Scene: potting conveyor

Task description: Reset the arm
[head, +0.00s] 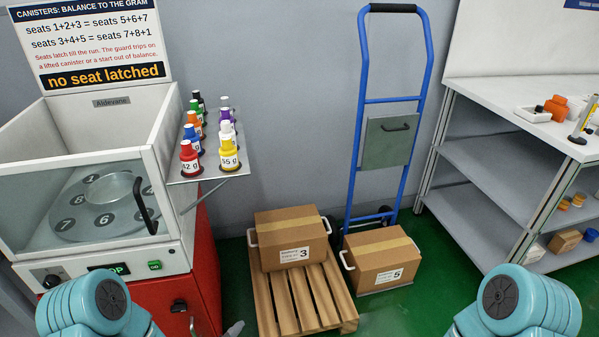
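The machine (75,205) on the left has a clear front guard with a dark handle and a rotor (97,206) with numbered seats inside. Its sign (90,45) reads "no seat latched". A small side shelf (240,168) holds several canisters with coloured caps, among them a red one (190,160) and a yellow one (229,156).
A wooden pallet (290,300) bears a box marked 3 (288,236). A box marked 5 (378,262) sits at the foot of a blue hand truck (361,125). A white bench (510,107) with shelves stands right. Green floor shows around the boxes.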

